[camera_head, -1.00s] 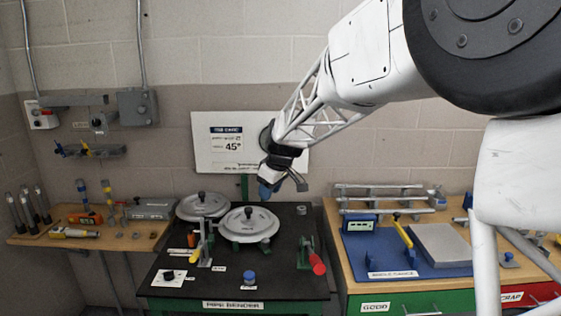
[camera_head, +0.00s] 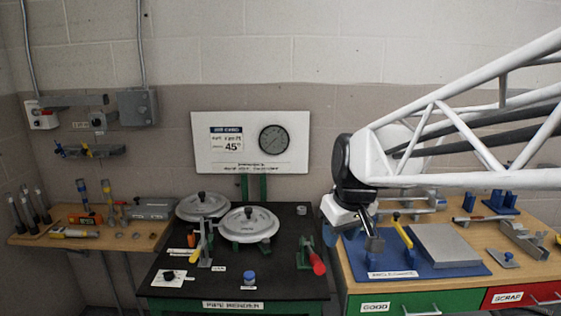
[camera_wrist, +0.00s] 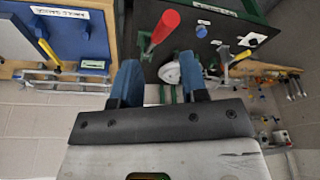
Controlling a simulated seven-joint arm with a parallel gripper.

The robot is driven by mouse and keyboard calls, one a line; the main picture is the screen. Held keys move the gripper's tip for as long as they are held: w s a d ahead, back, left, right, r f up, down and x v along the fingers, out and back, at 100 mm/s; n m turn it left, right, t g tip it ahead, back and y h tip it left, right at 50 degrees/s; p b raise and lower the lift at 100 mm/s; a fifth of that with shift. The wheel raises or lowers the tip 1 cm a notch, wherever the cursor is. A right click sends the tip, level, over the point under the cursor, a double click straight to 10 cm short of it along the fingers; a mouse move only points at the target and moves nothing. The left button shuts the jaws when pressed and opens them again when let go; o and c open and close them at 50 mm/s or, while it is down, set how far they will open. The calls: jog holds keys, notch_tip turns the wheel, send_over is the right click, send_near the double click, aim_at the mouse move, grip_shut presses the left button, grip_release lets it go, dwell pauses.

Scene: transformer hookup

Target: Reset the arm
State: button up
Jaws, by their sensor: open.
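My gripper (camera_head: 352,240) hangs in the head view at the left end of the right-hand bench, in front of the blue mat. In the wrist view its two blue fingers (camera_wrist: 160,85) stand apart with nothing held between them. The white lattice arm reaches in from the right side of the head view. My gripper is clear of the pipe bender table (camera_head: 180,255) to its left.
The pipe bender table carries two round discs (camera_head: 248,222) and a red-handled lever (camera_head: 315,260). The right bench has an angle gauge mat (camera_head: 385,268), a grey plate (camera_head: 448,246) and racks. A left shelf (camera_head: 90,240) holds tools.

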jog(key=s+d+f+m, duration=0.2)
jog(key=s+d, duration=0.1)
jog(key=s, duration=0.6)
jog(key=s+d+f+m+h, duration=0.1)
jog(key=s+d+f+m, duration=0.2)
jog(key=s, duration=0.7)
jog(key=shift+d+f, duration=0.15)
jog(key=shift+f, duration=0.1)
